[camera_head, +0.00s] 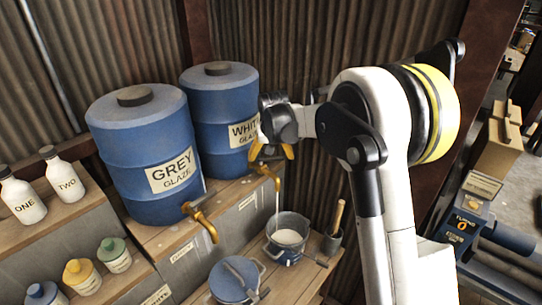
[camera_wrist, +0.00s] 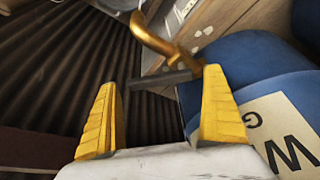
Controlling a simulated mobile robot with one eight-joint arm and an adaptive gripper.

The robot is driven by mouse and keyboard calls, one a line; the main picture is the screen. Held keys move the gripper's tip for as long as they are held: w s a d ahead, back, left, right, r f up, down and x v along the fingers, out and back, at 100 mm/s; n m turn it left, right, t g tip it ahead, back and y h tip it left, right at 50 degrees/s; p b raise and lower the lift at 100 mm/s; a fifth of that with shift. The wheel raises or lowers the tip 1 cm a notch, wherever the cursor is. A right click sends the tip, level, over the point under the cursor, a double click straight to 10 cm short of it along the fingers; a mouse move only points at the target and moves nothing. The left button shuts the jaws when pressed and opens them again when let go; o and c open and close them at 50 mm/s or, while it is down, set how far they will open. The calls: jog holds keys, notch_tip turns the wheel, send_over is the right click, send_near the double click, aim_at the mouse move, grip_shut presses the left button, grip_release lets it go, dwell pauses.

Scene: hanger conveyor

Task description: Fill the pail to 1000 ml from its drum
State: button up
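The WHITE GLAZE drum (camera_head: 222,105) is blue and stands on a wooden shelf; its brass tap (camera_head: 264,170) points out to the front. A thin pale stream (camera_head: 277,197) runs from the spout into the grey-blue pail (camera_head: 284,254), which holds white liquid. I cannot read a level in it. My gripper (camera_head: 272,151) is at the top of this tap. In the wrist view, its yellow fingers (camera_wrist: 163,92) are spread wide, with the tap's dark lever (camera_wrist: 165,79) lying across between the tips. The brass spout (camera_wrist: 150,35) curves beyond. Whether a finger touches the lever is unclear.
The GREY GLAZE drum (camera_head: 150,150) with its own brass tap (camera_head: 202,221) stands to the left. Bottles and jars (camera_head: 85,277) fill the left shelves.

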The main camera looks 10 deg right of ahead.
jog(key=v, duration=1.2)
jog(key=shift+c, duration=0.3)
dwell(2.2)
